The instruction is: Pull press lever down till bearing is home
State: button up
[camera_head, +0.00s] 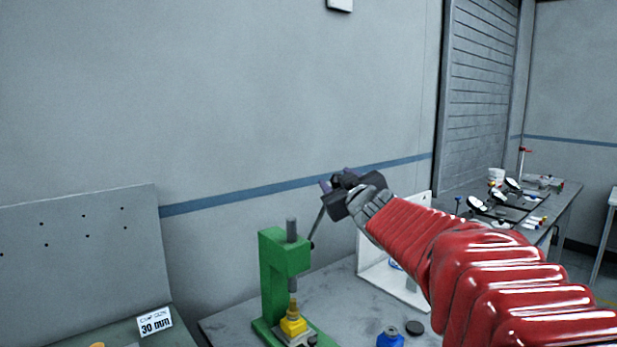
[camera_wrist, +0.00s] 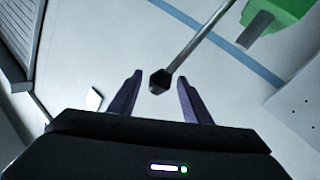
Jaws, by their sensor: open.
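A green arbor press (camera_head: 270,275) stands on the grey bench, with a dark ram above a yellow part (camera_head: 293,326) at its base. Its thin metal lever (camera_head: 317,225) slants up and to the right from the press head toward my gripper (camera_head: 326,186). In the wrist view the lever (camera_wrist: 196,46) ends in a black knob (camera_wrist: 160,81), seen between the two purple fingers of my open gripper (camera_wrist: 155,88). I cannot tell whether either finger touches the knob. The press head (camera_wrist: 285,15) shows at the top right. The bearing cannot be made out clearly.
A blue container (camera_head: 390,340) and a black disc (camera_head: 414,327) are on the bench right of the press. A white panel (camera_head: 376,275) stands behind my arm. A sign reading 30 (camera_head: 155,322) is at the lower left. A cluttered table (camera_head: 565,195) stands farther right.

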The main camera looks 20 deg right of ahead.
jog(key=shift+w+d, duration=0.2)
jog(key=shift+w, duration=2.25)
grip_shut()
